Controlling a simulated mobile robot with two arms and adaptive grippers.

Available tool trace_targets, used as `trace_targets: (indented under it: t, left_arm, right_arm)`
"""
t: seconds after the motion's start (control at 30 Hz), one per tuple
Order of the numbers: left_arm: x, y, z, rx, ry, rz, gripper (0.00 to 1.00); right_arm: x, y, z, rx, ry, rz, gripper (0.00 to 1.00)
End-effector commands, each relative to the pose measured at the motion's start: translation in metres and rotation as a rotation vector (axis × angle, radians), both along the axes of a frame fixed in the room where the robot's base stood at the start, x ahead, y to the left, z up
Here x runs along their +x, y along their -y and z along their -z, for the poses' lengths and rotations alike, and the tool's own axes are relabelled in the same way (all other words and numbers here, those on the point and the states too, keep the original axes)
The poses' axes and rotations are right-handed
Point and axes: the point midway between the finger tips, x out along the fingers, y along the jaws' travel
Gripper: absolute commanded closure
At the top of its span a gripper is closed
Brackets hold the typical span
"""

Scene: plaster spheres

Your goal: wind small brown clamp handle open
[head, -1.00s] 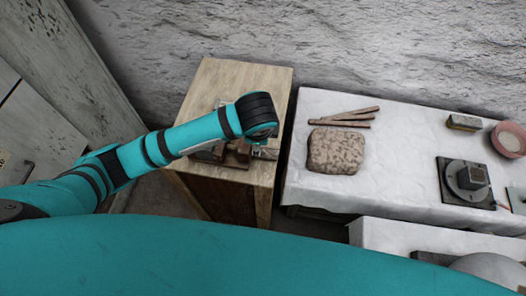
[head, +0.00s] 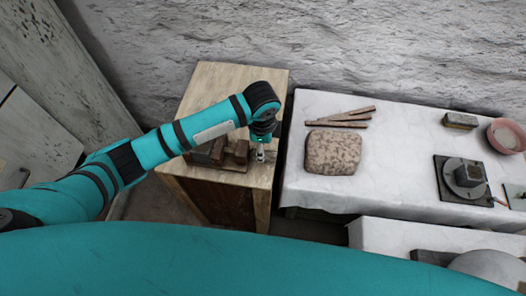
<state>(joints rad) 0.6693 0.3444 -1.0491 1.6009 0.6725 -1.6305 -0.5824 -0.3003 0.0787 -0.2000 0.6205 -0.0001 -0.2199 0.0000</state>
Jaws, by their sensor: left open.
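A brown clamp (head: 208,152) sits on the front part of the wooden cabinet top, partly covered by my left arm. It looks like blocky brown parts side by side. Its small handle cannot be made out clearly; my arm and gripper may hide it. My left gripper (head: 261,156) points down just right of the clamp, near the cabinet's right front edge. It is small in the picture; its jaws are open, and I see nothing held in them. Whether it touches the clamp cannot be told. My right gripper is not in view.
The wooden cabinet (head: 222,82) stands against a rough plaster wall. To its right, a white-covered table (head: 400,125) holds a speckled slab (head: 333,152), wooden strips (head: 340,117), a dark-based device (head: 465,182) and a pink bowl (head: 507,136). A narrow gap separates cabinet and table.

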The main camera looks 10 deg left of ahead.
Motion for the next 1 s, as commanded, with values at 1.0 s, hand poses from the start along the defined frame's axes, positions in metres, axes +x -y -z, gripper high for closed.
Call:
trace_targets:
  t: [1.0]
  left_arm:
    - [0.004,0.0,0.055,0.0,0.001,0.0,0.82]
  right_arm:
    - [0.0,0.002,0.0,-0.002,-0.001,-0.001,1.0]
